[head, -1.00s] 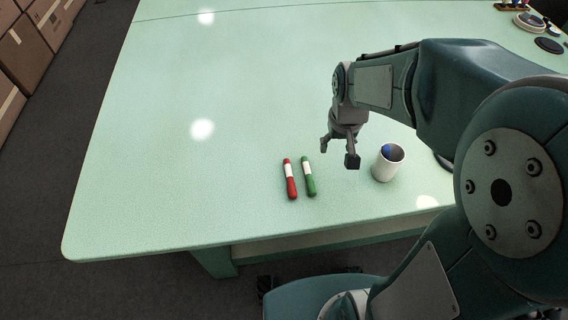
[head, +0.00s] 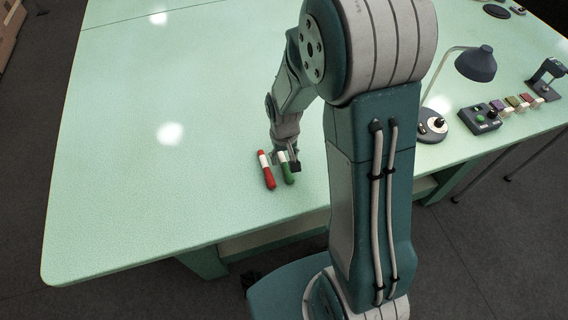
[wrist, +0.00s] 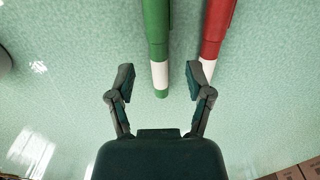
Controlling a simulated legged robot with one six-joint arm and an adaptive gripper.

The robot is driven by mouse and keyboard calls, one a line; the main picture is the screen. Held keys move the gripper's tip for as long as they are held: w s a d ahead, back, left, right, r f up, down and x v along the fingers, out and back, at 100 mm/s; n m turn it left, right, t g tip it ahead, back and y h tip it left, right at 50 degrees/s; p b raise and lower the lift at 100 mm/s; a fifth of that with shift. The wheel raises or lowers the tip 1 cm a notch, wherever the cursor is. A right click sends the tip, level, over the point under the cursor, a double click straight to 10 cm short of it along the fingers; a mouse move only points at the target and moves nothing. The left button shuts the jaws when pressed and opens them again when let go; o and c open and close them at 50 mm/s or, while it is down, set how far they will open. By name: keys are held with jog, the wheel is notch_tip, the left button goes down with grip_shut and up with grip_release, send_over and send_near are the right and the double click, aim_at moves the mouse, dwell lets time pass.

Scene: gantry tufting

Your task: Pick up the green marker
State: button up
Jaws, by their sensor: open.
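The green marker (head: 288,173), with a white band, lies on the pale green table beside the red marker (head: 267,172). My gripper (head: 285,162) is open and low over the green marker's far end, partly covering it. In the wrist view my gripper (wrist: 160,76) has its two fingers apart on either side of the green marker (wrist: 156,28), around its white band and short green tip. The red marker (wrist: 216,30) lies just to the right, its white end close to the right fingertip in the picture. I cannot tell whether either finger touches a marker.
The table (head: 130,190) is clear on the left. The white cup seen earlier is hidden in the head view, apparently behind my arm.

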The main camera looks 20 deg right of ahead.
aim_at(284, 164)
notch_tip(284, 164, down, 2)
jog(key=shift+a+f, duration=0.15)
jog(key=shift+f, duration=0.1)
jog(key=shift+d+f, duration=0.2)
grip_shut()
jog(key=shift+r, duration=0.15)
